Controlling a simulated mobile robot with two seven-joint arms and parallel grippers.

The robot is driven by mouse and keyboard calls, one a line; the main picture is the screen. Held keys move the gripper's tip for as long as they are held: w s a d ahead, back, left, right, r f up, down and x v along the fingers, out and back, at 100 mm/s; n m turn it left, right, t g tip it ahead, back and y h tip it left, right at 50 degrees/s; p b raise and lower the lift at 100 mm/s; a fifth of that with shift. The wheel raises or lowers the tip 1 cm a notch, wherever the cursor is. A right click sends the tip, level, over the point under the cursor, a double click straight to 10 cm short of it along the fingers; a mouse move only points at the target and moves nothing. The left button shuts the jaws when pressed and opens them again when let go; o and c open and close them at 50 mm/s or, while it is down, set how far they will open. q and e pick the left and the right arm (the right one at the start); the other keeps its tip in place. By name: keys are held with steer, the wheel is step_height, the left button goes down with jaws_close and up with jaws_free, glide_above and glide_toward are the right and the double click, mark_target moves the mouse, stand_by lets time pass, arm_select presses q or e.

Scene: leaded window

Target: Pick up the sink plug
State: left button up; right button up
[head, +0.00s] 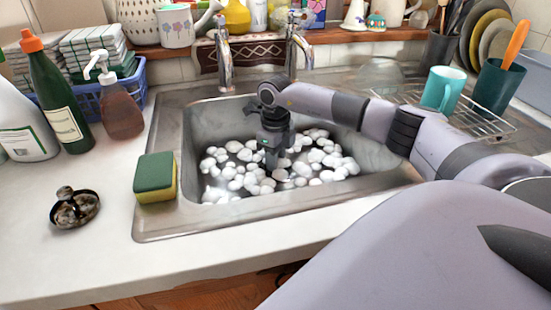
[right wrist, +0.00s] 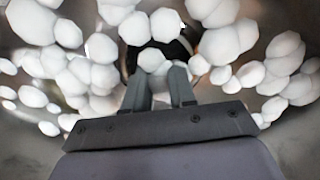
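My right gripper (head: 273,158) points down into the metal sink (head: 205,128), among white foam blobs. In the right wrist view its two fingers (right wrist: 160,82) stand apart with a gap between them, and I see nothing held. A dark round shape (right wrist: 186,42), perhaps the sink plug or the drain, lies just beyond the fingertips. Foam blobs cover much of it, so I cannot tell which it is. In the head view the plug cannot be made out beneath the foam and my gripper. My left gripper is not in view.
Two taps (head: 224,55) rise behind the sink. A green and yellow sponge (head: 155,178) sits by its left rim. A teal mug (head: 442,88) stands on the rack at right. The front counter is clear.

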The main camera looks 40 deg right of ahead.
jaws_close()
steer(key=shift+r, duration=0.15)
step_height(320, 180, up, 20)
steer(key=p, duration=0.1)
steer(key=shift+p, duration=0.35)
